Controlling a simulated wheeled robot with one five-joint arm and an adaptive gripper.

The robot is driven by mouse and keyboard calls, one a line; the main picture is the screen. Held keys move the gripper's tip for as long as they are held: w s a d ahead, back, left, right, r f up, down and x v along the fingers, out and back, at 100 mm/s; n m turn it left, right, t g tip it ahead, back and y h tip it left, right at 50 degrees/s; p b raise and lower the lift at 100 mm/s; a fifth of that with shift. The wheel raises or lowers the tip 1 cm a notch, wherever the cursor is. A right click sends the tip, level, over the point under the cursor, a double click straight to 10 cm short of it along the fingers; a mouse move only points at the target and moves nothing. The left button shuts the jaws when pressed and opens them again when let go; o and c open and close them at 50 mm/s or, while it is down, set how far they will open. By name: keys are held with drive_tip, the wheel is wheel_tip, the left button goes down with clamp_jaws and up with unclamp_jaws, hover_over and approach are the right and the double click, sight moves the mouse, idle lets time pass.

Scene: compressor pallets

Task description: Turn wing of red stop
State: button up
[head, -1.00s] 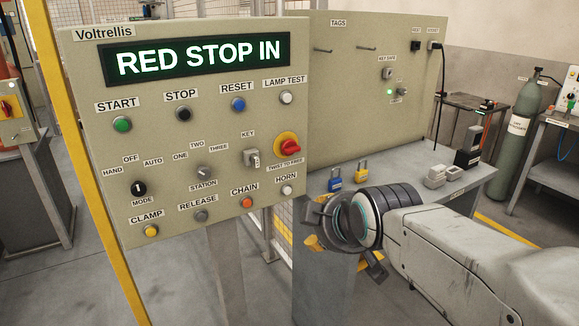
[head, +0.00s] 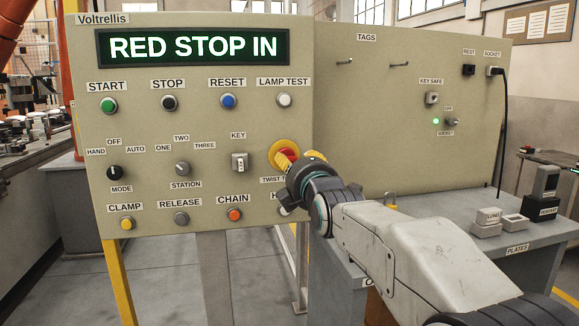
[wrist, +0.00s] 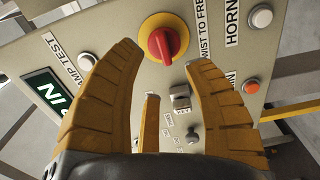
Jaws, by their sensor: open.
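The red stop (head: 290,154) is a red knob with a raised wing on a yellow round plate, at the right of the panel. In the head view my gripper (head: 299,160) is in front of it and hides part of it. In the wrist view the red stop (wrist: 162,44) shows whole, its wing upright in the picture. My gripper's yellow ribbed fingers (wrist: 165,70) are spread, with nothing between them; the stop lies beyond, and I cannot tell the exact gap. The display (head: 194,47) reads RED STOP IN.
The key switch (head: 240,162) is left of the stop. The HORN button (wrist: 261,17) and orange CHAIN button (head: 235,214) are close by. A second panel (head: 400,130) stands behind my arm, with a grey bench (head: 455,225) below it.

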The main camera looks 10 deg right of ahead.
sight(289, 158)
drive_tip(key=shift+w+f+b, duration=0.1)
drive_tip(key=shift+w+b, duration=0.35)
drive_tip(key=shift+w, duration=2.9)
drive_tip(key=shift+c, duration=0.4)
clamp_jaws()
